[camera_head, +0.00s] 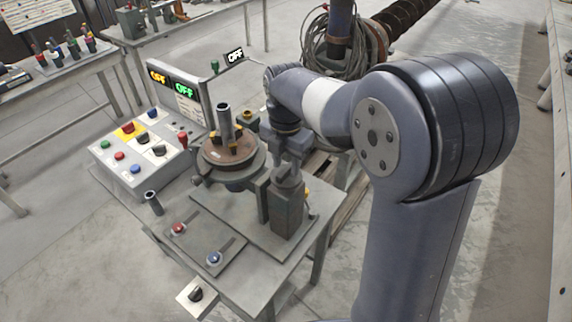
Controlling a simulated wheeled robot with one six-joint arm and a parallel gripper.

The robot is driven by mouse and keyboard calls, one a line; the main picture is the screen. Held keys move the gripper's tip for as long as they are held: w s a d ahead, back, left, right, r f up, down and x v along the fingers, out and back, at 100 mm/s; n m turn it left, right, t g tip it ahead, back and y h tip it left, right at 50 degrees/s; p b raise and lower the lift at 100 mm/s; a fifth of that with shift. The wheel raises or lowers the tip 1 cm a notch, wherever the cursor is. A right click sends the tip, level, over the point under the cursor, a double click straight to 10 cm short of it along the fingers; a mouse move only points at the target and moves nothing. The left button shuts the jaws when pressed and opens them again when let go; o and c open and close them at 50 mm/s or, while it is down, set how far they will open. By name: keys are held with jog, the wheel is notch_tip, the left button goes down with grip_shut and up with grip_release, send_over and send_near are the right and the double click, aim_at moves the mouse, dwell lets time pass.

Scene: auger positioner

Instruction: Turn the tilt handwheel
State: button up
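A positioner stands on the grey metal table (268,262). It has a round brown plate (214,157) with yellow-marked clamps and an upright grey tube (225,122). A grey block-shaped post (288,207) stands to its right. I cannot clearly make out the tilt handwheel; it may be hidden behind my arm or the positioner. My arm reaches in from the right and bends down behind the post. My gripper (289,148) is at the arm's end, close above the post and right of the brown plate. Its fingers are too small and overlapped to show open or shut, or any contact.
A control box (128,172) with coloured buttons and OFF displays (184,92) stands left of the positioner. Red and blue slide knobs (214,258) and a short dark tube (153,202) are at the table's front. Coiled cable (345,60) and an auger (404,14) are behind.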

aim_at(286, 168)
notch_tip(286, 168, up, 10)
jog(key=shift+f+b, duration=0.2)
jog(key=shift+b, duration=0.2)
jog(key=shift+f, duration=0.1)
notch_tip(286, 168, down, 10)
jog(key=shift+f+p, duration=0.15)
jog(key=shift+p, duration=0.45)
jog(key=shift+f, duration=0.2)
jog(key=shift+m, duration=0.3)
jog(key=shift+r, duration=0.1)
